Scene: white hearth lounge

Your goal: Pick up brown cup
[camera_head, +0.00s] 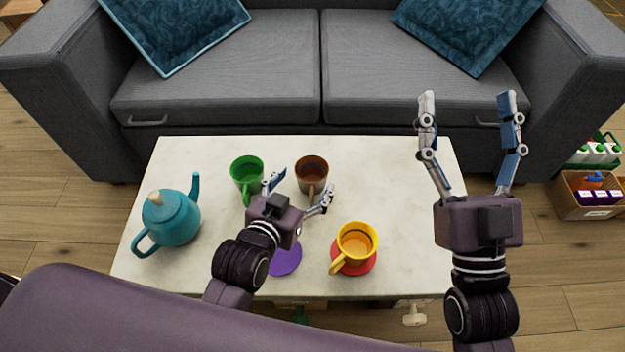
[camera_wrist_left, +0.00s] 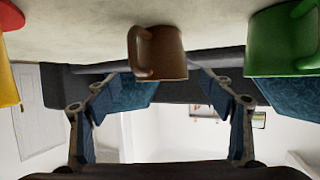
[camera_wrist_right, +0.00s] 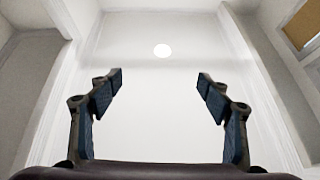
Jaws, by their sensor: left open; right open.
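The brown cup (camera_head: 312,172) stands upright on the white table between the green cup and the right part of the tabletop. My left gripper (camera_head: 302,190) is open and low over the table, just on the near side of the brown cup. In the left wrist view the brown cup (camera_wrist_left: 160,52) appears upside down, ahead of and between the open fingers (camera_wrist_left: 162,95), with nothing held. My right gripper (camera_head: 466,98) is open, empty and raised at the right. The right wrist view shows its fingers (camera_wrist_right: 160,80) spread against a white ceiling.
The green cup (camera_head: 246,174) stands left of the brown cup, close to my left gripper. A teal teapot (camera_head: 171,219) is at the left. A yellow cup (camera_head: 356,243) sits on a red coaster (camera_head: 371,264). A purple coaster (camera_head: 287,262) lies near my left wrist. The table's right side (camera_head: 415,215) is clear.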

